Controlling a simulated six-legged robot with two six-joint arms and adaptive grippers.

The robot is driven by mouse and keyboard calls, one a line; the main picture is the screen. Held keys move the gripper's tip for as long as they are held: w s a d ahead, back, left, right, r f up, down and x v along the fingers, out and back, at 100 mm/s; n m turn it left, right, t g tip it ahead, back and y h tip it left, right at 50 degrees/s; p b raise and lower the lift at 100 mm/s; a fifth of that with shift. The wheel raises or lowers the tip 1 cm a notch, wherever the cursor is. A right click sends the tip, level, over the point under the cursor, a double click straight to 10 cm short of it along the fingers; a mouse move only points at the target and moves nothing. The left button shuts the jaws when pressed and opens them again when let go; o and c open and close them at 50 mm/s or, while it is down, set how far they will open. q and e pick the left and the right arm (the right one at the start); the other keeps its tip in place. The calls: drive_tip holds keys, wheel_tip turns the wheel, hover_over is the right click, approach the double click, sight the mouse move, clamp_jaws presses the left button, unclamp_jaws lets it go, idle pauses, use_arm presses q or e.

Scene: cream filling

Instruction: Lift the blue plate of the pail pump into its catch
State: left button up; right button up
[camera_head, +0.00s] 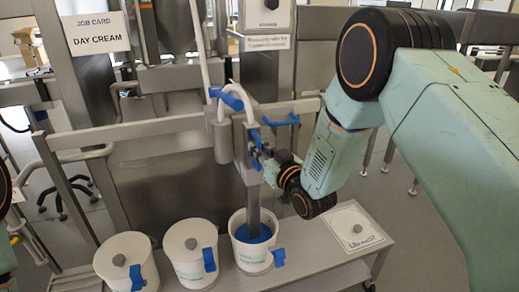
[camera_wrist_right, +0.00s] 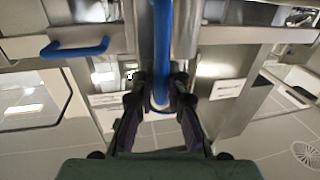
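The pail pump (camera_head: 222,140) is a grey column standing over an open white pail (camera_head: 250,256). Its blue plate (camera_head: 252,236) lies low inside that pail, around the column's foot; the column and rim hide part of it. My right gripper (camera_head: 260,160) is beside the column, at a blue handle (camera_head: 255,140). In the right wrist view the blue handle (camera_wrist_right: 161,50) hangs upright, its rounded lower end between my right fingertips (camera_wrist_right: 161,88). The fingers look apart, with narrow gaps beside the handle. The catch cannot be made out. My left gripper is out of view.
A blue lever (camera_head: 230,98) and a grey rail (camera_head: 150,129) are close to the pump.

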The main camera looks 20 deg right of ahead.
drive_tip(key=shift+a, duration=0.15)
clamp_jaws()
drive_tip(key=shift+w+r+p, duration=0.1)
drive_tip(key=shift+r+p, duration=0.4)
drive_tip(key=shift+r, duration=0.1)
wheel_tip(320, 180, up, 14)
drive_tip(key=p, duration=0.9)
drive_tip(key=shift+w+r, duration=0.1)
drive_tip(key=shift+r, duration=0.05)
